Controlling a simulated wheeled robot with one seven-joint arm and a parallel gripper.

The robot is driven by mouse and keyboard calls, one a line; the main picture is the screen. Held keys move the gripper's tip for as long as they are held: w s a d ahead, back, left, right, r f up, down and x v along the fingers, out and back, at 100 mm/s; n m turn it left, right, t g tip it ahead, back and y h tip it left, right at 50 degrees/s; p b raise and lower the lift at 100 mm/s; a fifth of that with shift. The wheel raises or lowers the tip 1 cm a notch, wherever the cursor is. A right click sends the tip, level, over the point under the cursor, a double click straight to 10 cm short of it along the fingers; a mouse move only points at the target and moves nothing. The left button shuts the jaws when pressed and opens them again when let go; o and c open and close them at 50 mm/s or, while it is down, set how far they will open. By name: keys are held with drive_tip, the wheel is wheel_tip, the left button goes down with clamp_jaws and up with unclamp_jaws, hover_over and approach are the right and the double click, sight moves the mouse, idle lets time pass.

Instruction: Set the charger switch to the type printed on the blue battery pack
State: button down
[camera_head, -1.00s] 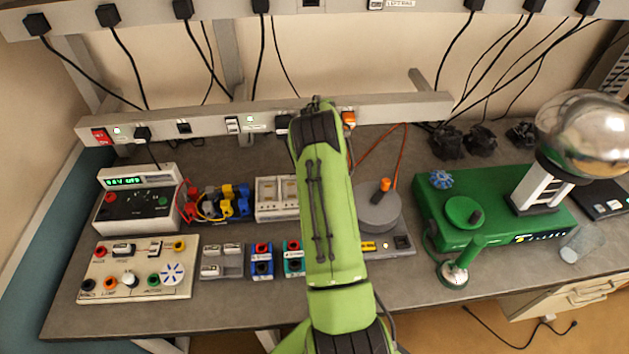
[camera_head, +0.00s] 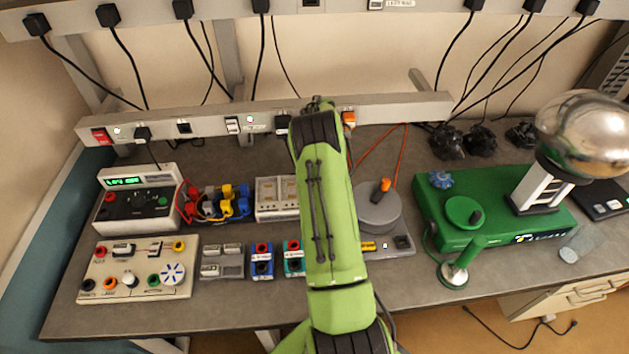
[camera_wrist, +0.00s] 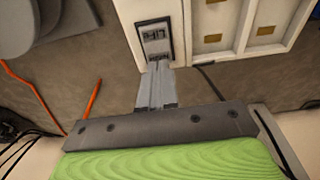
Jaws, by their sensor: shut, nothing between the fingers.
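The blue battery pack (camera_head: 262,262) stands at the front middle of the bench; its printed label is too small to read. The white charger (camera_head: 270,208) with gold contact bays is partly hidden behind my arm. It also shows in the wrist view (camera_wrist: 231,60). Its dark switch panel (camera_wrist: 155,38) carries upside-down lettering, one word looking like LIFE. The other lettering is partly covered by my fingers, and the switch position cannot be told. My gripper (camera_wrist: 157,68) is shut and empty, with its tips at the panel's near edge. Contact is unclear.
A teal pack (camera_head: 293,258) stands beside the blue one, close to my arm. A grey round device (camera_head: 378,208) with an orange lead stands right of my arm. A green machine (camera_head: 490,215) fills the right side. A power rail (camera_head: 390,108) runs behind.

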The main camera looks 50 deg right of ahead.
drive_tip(key=shift+f+b, duration=0.7)
drive_tip(key=shift+f, duration=0.15)
idle(0.5)
drive_tip(key=shift+r, duration=0.1)
drive_tip(key=shift+r+p, duration=2.05)
drive_tip(key=shift+r, duration=1.45)
drive_tip(key=shift+f, duration=0.1)
